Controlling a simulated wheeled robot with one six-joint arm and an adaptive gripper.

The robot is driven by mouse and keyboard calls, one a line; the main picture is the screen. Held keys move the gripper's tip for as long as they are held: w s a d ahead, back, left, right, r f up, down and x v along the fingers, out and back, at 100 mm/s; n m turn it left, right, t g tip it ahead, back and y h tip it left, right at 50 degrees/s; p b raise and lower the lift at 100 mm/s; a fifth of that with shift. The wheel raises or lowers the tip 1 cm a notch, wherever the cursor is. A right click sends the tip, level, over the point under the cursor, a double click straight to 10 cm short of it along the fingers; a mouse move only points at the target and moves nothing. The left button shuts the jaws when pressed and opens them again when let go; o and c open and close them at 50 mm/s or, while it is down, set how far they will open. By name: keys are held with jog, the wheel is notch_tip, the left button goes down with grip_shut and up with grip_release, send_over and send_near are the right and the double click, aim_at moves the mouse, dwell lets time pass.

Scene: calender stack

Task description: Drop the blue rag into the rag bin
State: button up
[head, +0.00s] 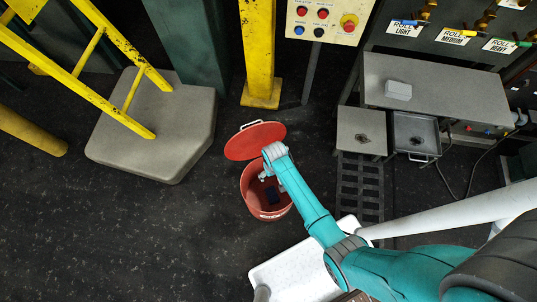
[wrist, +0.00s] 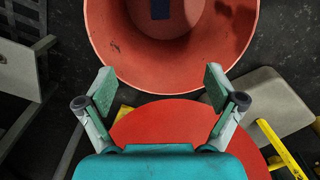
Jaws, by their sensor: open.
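The red rag bin (head: 250,184) stands on the dark floor with its round lid (head: 250,142) swung open on the far side. The dark blue rag (head: 271,195) lies inside on the bin's bottom. In the wrist view the bin (wrist: 110,50) fills the top, and the rag (wrist: 160,9) shows at the upper edge, partly cut off. My gripper (wrist: 159,88) is open and empty, its fingers wide apart. In the head view it is over the bin's opening near the lid side; its fingertips are hard to make out. The lid (wrist: 180,110) shows below the fingers in the wrist view.
A grey bench (head: 435,90) with a metal tray (head: 416,132) stands to the right. A floor grate (head: 361,190) lies right of the bin. A yellow post (head: 260,50) and a grey plinth (head: 150,125) stand behind and left. The floor left of the bin is clear.

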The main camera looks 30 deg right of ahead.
notch_tip(320, 180, up, 7)
jog(key=shift+r, duration=0.15)
dwell(0.6)
